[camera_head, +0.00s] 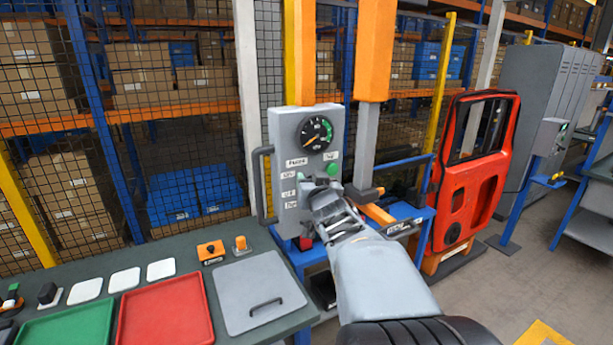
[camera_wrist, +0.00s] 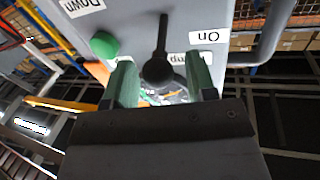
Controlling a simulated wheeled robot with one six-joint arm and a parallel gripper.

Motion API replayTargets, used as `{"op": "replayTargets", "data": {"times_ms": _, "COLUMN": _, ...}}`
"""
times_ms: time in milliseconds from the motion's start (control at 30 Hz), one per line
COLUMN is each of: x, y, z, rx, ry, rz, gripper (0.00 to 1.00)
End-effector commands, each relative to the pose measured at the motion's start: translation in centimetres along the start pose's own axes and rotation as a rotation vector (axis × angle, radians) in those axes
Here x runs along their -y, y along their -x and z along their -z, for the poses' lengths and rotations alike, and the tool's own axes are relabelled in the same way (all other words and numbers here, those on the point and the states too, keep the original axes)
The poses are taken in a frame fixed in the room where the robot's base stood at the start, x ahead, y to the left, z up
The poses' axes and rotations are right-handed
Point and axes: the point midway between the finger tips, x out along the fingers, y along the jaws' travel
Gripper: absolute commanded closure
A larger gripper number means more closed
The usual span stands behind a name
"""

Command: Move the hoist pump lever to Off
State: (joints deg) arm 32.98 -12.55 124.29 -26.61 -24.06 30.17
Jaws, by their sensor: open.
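The grey hoist panel (camera_head: 277,130) stands at the middle of the head view, with a gauge and small labels. In the wrist view the pump lever (camera_wrist: 157,70) is black, with a round knob-like end and a thin stem running up the picture. The On label (camera_wrist: 208,37) appears upside down to its right, and a partly covered Pump label (camera_wrist: 188,60) lies close by. My gripper (camera_wrist: 161,66) is open, one green finger on each side of the round end; I cannot tell whether they touch it. In the head view my gripper (camera_head: 325,208) hides the lever.
A green button (camera_wrist: 104,45) and a Down label (camera_wrist: 80,5) lie left of the lever in the wrist view. A grey handle (camera_head: 260,185) runs along the panel's left side. A bench with a red tray (camera_head: 165,312) is at left; a red door (camera_head: 470,180) stands at right.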

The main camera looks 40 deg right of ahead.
Motion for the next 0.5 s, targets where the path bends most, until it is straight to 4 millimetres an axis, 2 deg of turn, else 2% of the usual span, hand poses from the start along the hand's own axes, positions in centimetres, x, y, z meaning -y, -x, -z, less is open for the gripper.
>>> {"op": "replayTargets", "data": {"times_ms": 433, "x": -0.41, "y": -0.36, "z": 0.01, "rx": 0.0, "ry": 0.0, "rz": -0.005, "gripper": 0.49}}
{"op": "replayTargets", "data": {"times_ms": 500, "x": -0.38, "y": -0.36, "z": 0.01, "rx": 0.0, "ry": 0.0, "rz": -0.004, "gripper": 0.54}}
